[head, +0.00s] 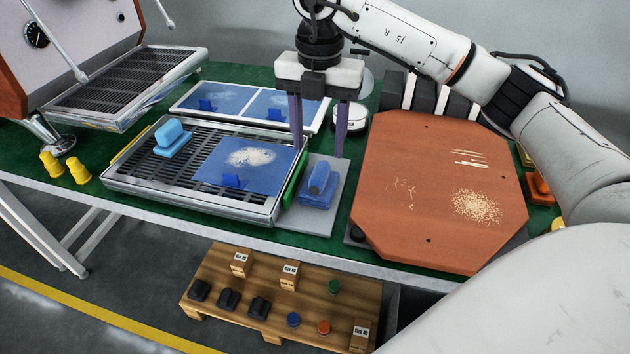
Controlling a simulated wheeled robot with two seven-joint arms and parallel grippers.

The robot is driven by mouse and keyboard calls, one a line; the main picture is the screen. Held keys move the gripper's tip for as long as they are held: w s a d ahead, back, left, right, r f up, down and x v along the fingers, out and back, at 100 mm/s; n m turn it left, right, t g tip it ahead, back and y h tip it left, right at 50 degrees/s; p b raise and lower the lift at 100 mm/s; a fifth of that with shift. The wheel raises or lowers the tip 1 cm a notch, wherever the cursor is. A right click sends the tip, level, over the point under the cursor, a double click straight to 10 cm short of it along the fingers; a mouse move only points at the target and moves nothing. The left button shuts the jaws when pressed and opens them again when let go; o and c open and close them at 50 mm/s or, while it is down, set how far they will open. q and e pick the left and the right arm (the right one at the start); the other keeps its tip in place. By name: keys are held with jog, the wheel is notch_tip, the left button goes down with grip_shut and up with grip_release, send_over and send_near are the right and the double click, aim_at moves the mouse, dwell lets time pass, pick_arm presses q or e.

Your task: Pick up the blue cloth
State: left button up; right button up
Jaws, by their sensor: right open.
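A flat blue cloth (212,170) with a pale speckled patch and a small darker blue tab lies over the right part of the slotted drip tray (120,178). Two similar blue sheets, a left one (222,98) and a right one (272,104), lie in a white tray behind it. My right gripper (319,152) points down with its two purple fingers apart and empty. It appears above a small blue block with a rounded grip (318,190) on a grey pad, just right of the cloth. My left gripper is out of view.
A light blue block (172,138) stands on the drip tray's left part. An orange-brown board (430,220) with pale crumbs fills the right. Yellow cups (78,170) stand at left, near the espresso machine (75,40). A wooden pallet (235,290) with small items lies below the table.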

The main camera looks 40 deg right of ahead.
aim_at(319, 171)
notch_tip(319, 171, down, 10)
jog(key=shift+s+r, duration=0.15)
jog(key=c, duration=0.7)
notch_tip(319, 171, up, 10)
jog(key=shift+r, duration=0.1)
dwell(0.4)
